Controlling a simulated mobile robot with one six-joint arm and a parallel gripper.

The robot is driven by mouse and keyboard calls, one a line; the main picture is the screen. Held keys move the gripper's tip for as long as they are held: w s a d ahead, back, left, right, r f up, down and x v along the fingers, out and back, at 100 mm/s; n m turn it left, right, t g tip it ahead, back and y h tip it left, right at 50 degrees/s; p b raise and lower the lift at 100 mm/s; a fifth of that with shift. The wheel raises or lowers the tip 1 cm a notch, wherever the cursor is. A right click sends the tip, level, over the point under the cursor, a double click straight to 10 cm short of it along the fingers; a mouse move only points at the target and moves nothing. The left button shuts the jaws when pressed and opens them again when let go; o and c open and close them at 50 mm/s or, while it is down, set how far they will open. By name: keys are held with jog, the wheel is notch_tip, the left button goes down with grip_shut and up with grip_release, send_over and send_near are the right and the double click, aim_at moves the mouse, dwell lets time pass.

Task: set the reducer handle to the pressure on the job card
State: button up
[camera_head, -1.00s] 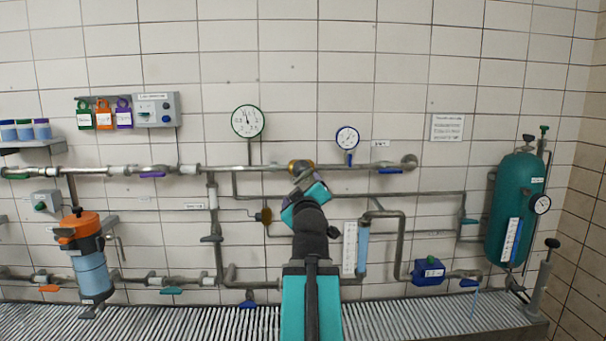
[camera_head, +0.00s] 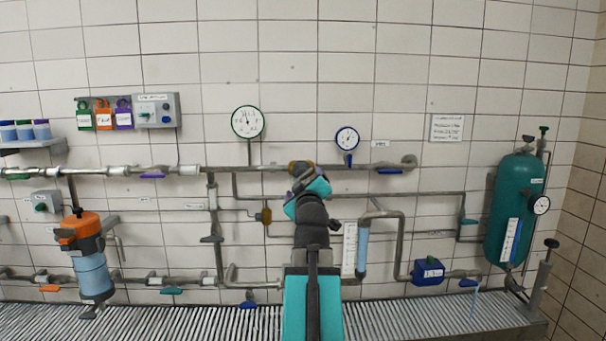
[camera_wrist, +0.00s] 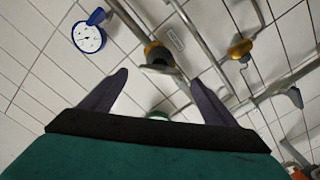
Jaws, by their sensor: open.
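The brass reducer (camera_head: 300,167) sits on the upper pipe between two gauges, partly hidden behind my arm. In the wrist view its brass body and dark round end (camera_wrist: 158,58) lie beyond the fingertips. My gripper (camera_wrist: 159,78) is open and empty, with one finger on either side of that end and no visible contact. The green-rimmed gauge (camera_head: 247,121) is left of the reducer and the blue-rimmed gauge (camera_head: 347,138) is right of it. The blue-rimmed gauge also shows in the wrist view (camera_wrist: 88,37). A white card (camera_head: 447,128) hangs on the wall; its writing is too small to read.
A smaller brass fitting (camera_head: 265,215) is below left of the reducer. A bent grey pipe (camera_head: 402,245) and a flow tube (camera_head: 362,248) stand right of my arm. A teal tank (camera_head: 515,210) stands at the right. The wall above the gauges is clear.

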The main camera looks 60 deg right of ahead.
aim_at(302, 174)
jog(key=shift+p+x, duration=1.45)
jog(key=shift+x, duration=3.95)
jog(key=c, duration=1)
jog(key=shift+d, duration=0.2)
jog(key=shift+c, duration=0.3)
jog(key=shift+a, duration=0.15)
